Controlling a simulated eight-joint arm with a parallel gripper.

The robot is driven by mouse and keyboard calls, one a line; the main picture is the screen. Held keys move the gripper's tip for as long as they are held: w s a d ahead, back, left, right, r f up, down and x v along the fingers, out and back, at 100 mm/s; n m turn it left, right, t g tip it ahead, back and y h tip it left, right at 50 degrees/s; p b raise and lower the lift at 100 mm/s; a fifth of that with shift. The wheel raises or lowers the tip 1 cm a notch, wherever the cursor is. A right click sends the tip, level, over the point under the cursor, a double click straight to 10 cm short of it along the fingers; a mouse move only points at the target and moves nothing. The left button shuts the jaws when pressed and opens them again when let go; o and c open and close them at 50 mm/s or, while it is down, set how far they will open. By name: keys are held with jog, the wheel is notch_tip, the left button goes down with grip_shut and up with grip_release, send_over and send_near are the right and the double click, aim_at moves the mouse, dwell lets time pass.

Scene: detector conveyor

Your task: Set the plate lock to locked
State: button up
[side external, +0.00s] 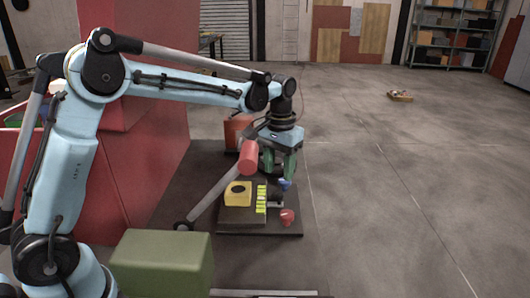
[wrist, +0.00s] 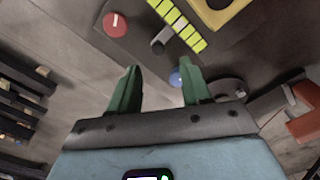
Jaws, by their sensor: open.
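A dark control panel (side external: 240,217) lies low on the floor mat. It carries a blue knob (side external: 284,184), a red knob (side external: 287,216), a row of yellow-green blocks (side external: 262,199) and a small dark knob or lever that shows in the wrist view (wrist: 163,40). No label shows which of these is the plate lock. My gripper (side external: 279,174) is open and points down above the far right part of the panel. In the wrist view its green fingers (wrist: 160,77) are apart, with the blue knob (wrist: 175,79) seen between them, nearer the right finger. I cannot tell whether they touch it.
A yellow block with a dark opening (side external: 238,194) sits at the panel's left. A grey bar with a red cylindrical grip (side external: 249,157) slants up close to my gripper. A green box (side external: 162,262) stands in front and a red housing (side external: 150,130) behind.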

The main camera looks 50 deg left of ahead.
jog(key=shift+r, duration=2.55)
jog(key=shift+s, duration=0.1)
jog(key=s+f+m+t, duration=0.1)
jog(key=s+t, duration=0.6)
jog(key=s, duration=1)
jog(key=shift+s+f+m, duration=0.3)
jog(key=shift+f+m, duration=0.1)
jog(key=shift+f, duration=0.05)
